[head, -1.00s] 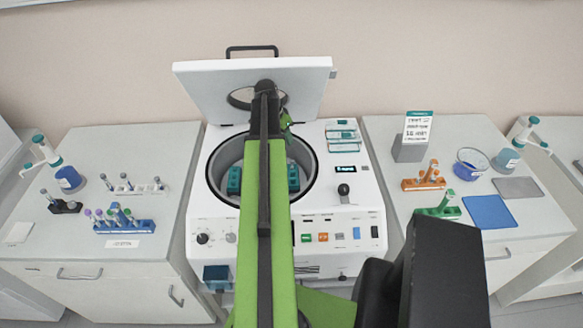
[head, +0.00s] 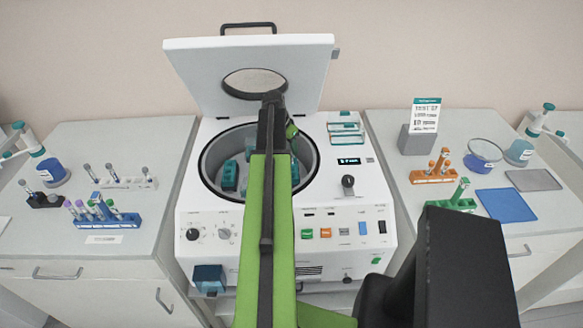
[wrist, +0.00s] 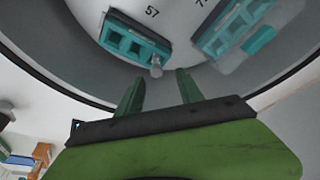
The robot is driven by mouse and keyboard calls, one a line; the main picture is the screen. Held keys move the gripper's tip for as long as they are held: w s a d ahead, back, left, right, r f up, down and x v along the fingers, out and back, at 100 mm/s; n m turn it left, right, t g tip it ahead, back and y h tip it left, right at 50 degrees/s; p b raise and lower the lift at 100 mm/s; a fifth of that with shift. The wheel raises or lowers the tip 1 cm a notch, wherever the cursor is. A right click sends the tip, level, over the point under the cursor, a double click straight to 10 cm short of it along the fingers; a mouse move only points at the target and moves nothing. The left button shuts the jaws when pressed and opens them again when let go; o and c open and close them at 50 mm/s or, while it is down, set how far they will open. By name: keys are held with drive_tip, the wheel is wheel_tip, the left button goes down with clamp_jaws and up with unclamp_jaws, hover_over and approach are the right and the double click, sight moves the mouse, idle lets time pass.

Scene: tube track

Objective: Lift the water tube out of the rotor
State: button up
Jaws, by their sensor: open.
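The rotor sits in the round bowl of the open white centrifuge. Its teal buckets show in the head view, one at the left (head: 229,175), partly hidden by my arm. In the wrist view, a teal bucket (wrist: 136,40) with square openings lies near the number 57, and a second bucket (wrist: 238,28) is to its right. A small pale grey knob or tube end (wrist: 156,67) stands at the near bucket's corner; I cannot tell whether it is the water tube. My gripper (wrist: 158,92) is open, its two green fingers apart with nothing between them, just short of that knob.
The raised lid (head: 300,75) stands behind the bowl (head: 208,180). Left bench: a blue tube rack (head: 108,218) and a white rack (head: 130,183). Right bench: an orange rack (head: 433,176), a green rack (head: 452,204) and a blue mat (head: 507,205).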

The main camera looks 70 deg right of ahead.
drive_tip(key=b+x, duration=0.4)
drive_tip(key=x, duration=0.1)
drive_tip(key=shift+s+a+f+b, duration=0.1)
drive_tip(key=shift+a+f+b, duration=0.1)
drive_tip(key=shift+a+b, duration=0.2)
drive_tip(key=shift+r, duration=0.2)
drive_tip(key=shift+c, duration=0.3)
drive_tip(key=shift+d, duration=0.1)
clamp_jaws()
